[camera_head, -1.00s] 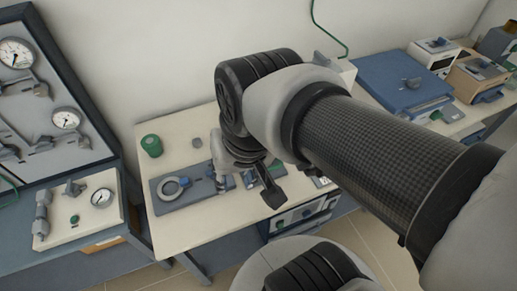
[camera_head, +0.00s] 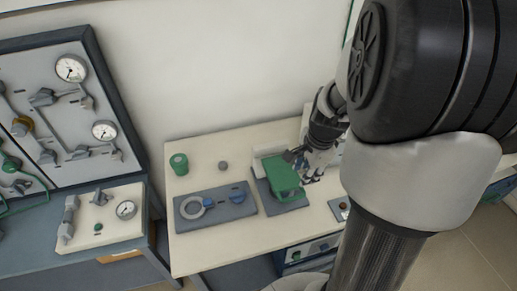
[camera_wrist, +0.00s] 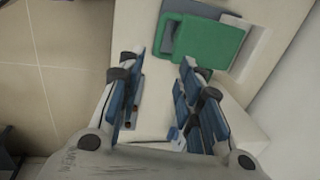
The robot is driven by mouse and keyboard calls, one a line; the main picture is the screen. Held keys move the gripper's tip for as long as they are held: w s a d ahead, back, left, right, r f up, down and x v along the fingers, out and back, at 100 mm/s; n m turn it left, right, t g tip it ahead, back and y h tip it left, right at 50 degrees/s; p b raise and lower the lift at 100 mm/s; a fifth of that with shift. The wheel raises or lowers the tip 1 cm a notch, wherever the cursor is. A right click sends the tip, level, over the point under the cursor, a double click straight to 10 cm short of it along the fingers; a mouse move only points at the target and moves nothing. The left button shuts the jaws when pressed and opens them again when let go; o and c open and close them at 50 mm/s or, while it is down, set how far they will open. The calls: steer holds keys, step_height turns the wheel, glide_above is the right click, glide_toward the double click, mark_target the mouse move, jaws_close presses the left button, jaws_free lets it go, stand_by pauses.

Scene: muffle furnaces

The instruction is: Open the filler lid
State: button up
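A green flat piece (camera_head: 284,172), which looks like the filler lid, sits on a grey base plate (camera_head: 286,207) on the cream bench. It also shows at the top of the wrist view (camera_wrist: 208,42). My gripper (camera_head: 300,160) is at the right side of the green piece in the head view; whether it touches is unclear. In the wrist view my gripper (camera_wrist: 160,66) has its fingers well apart with nothing between them, and the green piece lies beyond the fingertips. A hinge or catch on the lid cannot be made out.
A grey plate with a ring and blue knobs (camera_head: 217,205) lies left of the green piece. A gauge panel (camera_head: 62,110) stands at left. The bench front (camera_head: 225,247) is clear.

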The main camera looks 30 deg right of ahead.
mark_target(293, 198)
steer(key=w+f+b, duration=0.1)
steer(key=f+b, duration=0.1)
steer(key=f, duration=0.3)
steer(key=w+f+b, duration=0.1)
steer(key=f+b, duration=0.1)
steer(key=f, duration=0.4)
steer(key=w+f+b, duration=0.1)
steer(key=f, duration=0.4)
steer(key=shift+w+d+f+b, duration=0.1)
steer(key=shift+d+f+b, duration=0.2)
steer(key=shift+f+b, duration=0.1)
steer(key=shift+r, duration=0.1)
steer(key=shift+c, duration=0.3)
jaws_close()
